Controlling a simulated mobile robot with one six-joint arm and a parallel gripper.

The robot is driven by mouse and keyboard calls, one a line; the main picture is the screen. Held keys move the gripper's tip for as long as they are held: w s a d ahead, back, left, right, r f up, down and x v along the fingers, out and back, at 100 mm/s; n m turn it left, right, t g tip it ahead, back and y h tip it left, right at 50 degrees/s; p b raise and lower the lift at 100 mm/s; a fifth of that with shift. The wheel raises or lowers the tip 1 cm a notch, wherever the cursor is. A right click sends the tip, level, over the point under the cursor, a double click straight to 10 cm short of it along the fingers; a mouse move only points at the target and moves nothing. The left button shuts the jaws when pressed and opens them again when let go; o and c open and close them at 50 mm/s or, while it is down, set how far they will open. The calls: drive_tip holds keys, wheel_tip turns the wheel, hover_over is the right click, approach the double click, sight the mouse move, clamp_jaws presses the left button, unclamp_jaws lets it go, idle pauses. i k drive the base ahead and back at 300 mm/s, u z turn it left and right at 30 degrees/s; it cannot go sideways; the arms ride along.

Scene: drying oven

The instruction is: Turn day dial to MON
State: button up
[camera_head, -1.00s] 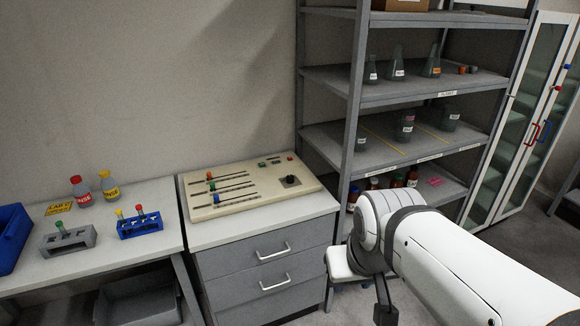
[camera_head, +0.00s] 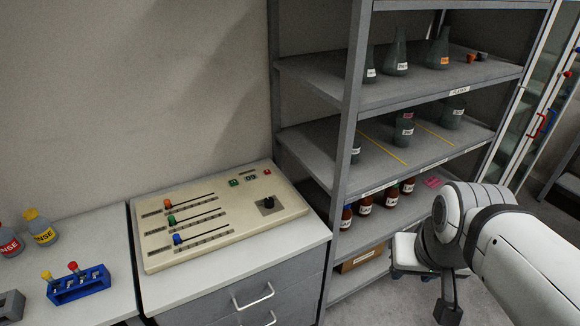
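The beige control panel (camera_head: 224,246) lies on the grey drawer cabinet, left of the shelf rack. A black dial knob (camera_head: 269,203) sits at its right side; its markings are too small to read, so I cannot tell which day it points to. Three sliders with orange, green and blue knobs run along the panel's left part. My gripper (camera_head: 449,312) hangs at the lower right, well to the right of the panel and apart from it. It is small and dark in this view, and its fingers cannot be made out.
The shelf rack (camera_head: 346,150) with flasks and brown bottles stands right of the panel, its post close to the panel's right end. A blue tube rack (camera_head: 79,290) and capped bottles stand on the bench at left. The air above the panel is clear.

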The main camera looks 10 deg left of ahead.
sight(269, 202)
drive_tip(key=u, duration=0.2)
drive_tip(key=i, duration=1)
drive_tip(key=u, duration=0.65)
